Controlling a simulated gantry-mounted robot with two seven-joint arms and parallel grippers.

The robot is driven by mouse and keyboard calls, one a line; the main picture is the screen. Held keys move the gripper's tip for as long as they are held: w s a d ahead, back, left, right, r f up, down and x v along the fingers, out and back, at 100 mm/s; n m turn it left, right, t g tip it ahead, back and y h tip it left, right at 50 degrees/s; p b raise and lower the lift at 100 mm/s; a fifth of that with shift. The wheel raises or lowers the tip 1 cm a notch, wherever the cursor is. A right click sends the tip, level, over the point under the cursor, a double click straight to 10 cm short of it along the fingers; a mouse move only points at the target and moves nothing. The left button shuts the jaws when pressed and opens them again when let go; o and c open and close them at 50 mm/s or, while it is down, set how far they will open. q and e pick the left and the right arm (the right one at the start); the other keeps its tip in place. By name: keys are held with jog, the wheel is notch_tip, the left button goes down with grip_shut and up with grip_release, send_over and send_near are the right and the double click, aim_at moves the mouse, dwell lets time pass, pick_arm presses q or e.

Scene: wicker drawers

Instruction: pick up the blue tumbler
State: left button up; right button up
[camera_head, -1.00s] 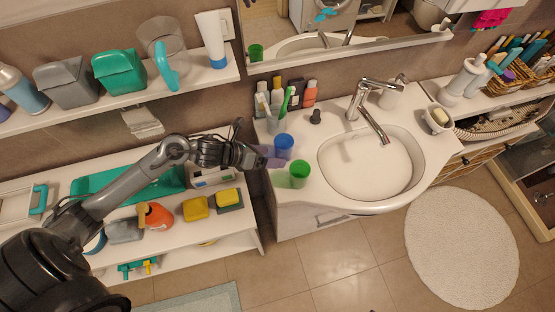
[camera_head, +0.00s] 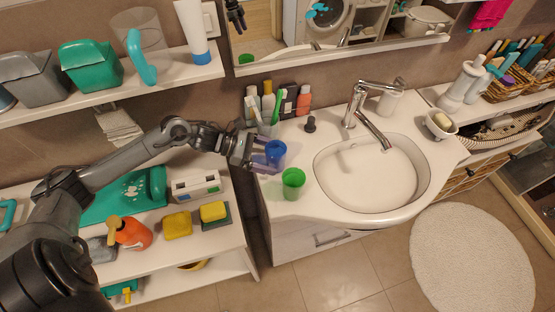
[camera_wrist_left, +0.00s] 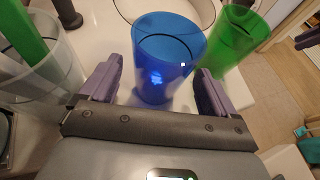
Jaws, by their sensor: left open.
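The blue tumbler (camera_head: 275,152) stands upright on the left part of the white sink counter. In the left wrist view the blue tumbler (camera_wrist_left: 165,62) is straight ahead, between the two purple finger pads. My left gripper (camera_head: 262,156) is open and level with the tumbler; in the wrist view the gripper (camera_wrist_left: 155,92) has its fingers on either side of the tumbler's near part, with a gap visible at the left finger. Whether the right finger touches the tumbler is unclear. My right gripper is not in view.
A green tumbler (camera_head: 293,183) stands close in front of the blue one, and to its right in the wrist view (camera_wrist_left: 236,38). A clear cup with toothbrushes (camera_head: 268,127) stands behind. The sink basin (camera_head: 370,172) lies to the right. A shelf unit (camera_head: 215,238) is at left.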

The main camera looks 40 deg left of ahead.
pick_arm(q)
jog(key=shift+x, duration=1.3)
jog(key=c, duration=1.1)
